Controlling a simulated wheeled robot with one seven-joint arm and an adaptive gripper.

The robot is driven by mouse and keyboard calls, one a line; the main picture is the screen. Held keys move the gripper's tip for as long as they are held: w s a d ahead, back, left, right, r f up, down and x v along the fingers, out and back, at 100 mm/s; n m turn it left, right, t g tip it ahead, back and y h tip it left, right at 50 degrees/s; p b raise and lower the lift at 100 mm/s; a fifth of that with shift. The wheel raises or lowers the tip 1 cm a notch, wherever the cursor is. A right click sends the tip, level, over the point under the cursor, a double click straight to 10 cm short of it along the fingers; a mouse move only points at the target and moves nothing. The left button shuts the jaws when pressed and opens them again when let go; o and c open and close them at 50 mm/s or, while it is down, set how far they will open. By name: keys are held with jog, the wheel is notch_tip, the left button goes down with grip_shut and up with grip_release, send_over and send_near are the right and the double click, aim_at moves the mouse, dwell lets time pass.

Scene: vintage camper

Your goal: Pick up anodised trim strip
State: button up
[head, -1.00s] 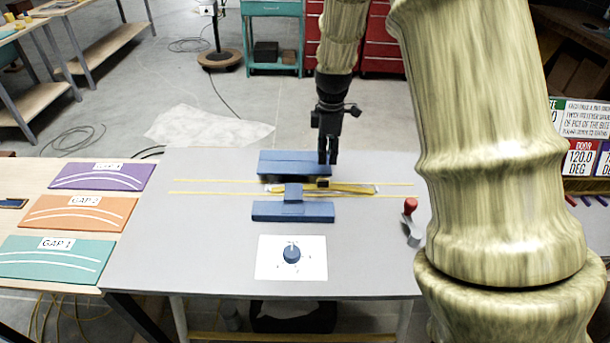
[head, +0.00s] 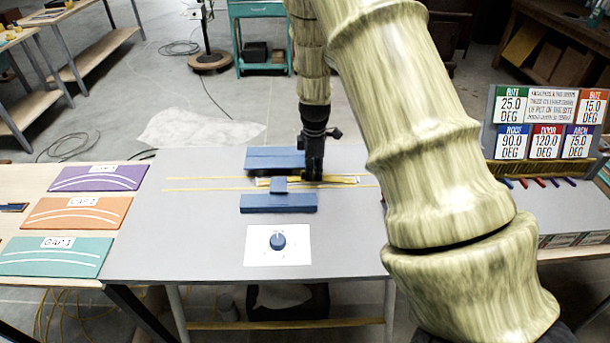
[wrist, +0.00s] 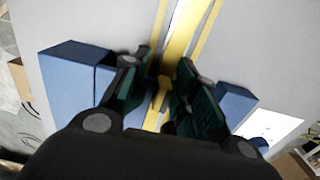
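The anodised trim strip (head: 342,180) is a narrow gold piece lying left to right between two blue blocks on the grey table. It also shows in the wrist view (wrist: 181,38), running down between my fingers. My gripper (head: 313,178) is down at the right half of the strip, just right of the small blue block in the middle. In the wrist view my gripper (wrist: 160,85) has its dark green finger pads apart, one on each side of the strip. I cannot tell whether either pad touches it.
A blue block (head: 270,158) lies behind the strip and another blue block (head: 278,203) in front, with a small blue block (head: 279,185) between. Thin yellow lines cross the table. A blue dial (head: 278,241) sits on a white card. The table's left part is clear.

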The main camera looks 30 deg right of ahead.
jog(key=shift+s+a+f, duration=0.2)
jog(key=shift+s, duration=0.15)
jog(key=shift+s+a+r, duration=0.1)
jog(key=shift+s, duration=0.45)
jog(key=shift+w+f, duration=0.5)
jog(key=shift+w, duration=0.1)
jog(key=shift+c, duration=1.1)
jog(key=shift+s+r, duration=0.3)
grip_shut()
jog(key=shift+w+f, duration=0.15)
jog(key=shift+r+b, duration=0.55)
jog(key=shift+r, duration=0.6)
jog(key=shift+s+r+b, duration=0.4)
jog(key=shift+s+r, duration=0.15)
jog(key=shift+r, duration=0.05)
jog(key=s+a+b, duration=0.1)
jog(key=s, duration=0.3)
jog(key=s+a+r+b, duration=0.1)
jog(key=s+a, duration=0.1)
jog(key=s, duration=0.3)
jog(key=s+a+b, duration=0.1)
jog(key=s+a, duration=0.1)
jog(key=s, duration=0.3)
jog(key=shift+a+r+b, duration=0.2)
jog(key=shift+r+b, duration=0.1)
jog(key=shift+b, duration=0.05)
